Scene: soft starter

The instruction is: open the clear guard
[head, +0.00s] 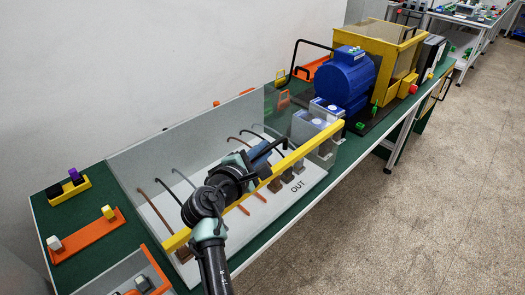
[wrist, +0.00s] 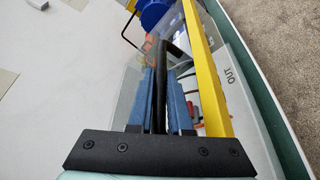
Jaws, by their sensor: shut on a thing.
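The clear guard is a see-through panel with a yellow edge bar (head: 312,143) running diagonally over a white base marked OUT. The yellow bar also shows right of my fingers in the wrist view (wrist: 205,72). My gripper (head: 264,152) is at the guard, just behind the yellow bar in the head view. In the wrist view, the blue fingers of my gripper (wrist: 164,82) are shut on a black handle bar (wrist: 160,100). The handle is mostly hidden by my gripper in the head view. I cannot tell how far the guard is raised.
Dark cables and blocks stand on the white base (head: 310,186). A blue motor (head: 346,80) and a yellow guarded box (head: 382,45) stand further back. An orange tray (head: 85,236) and a yellow tray (head: 68,190) lie at left. Clear floor (head: 400,230) is at right.

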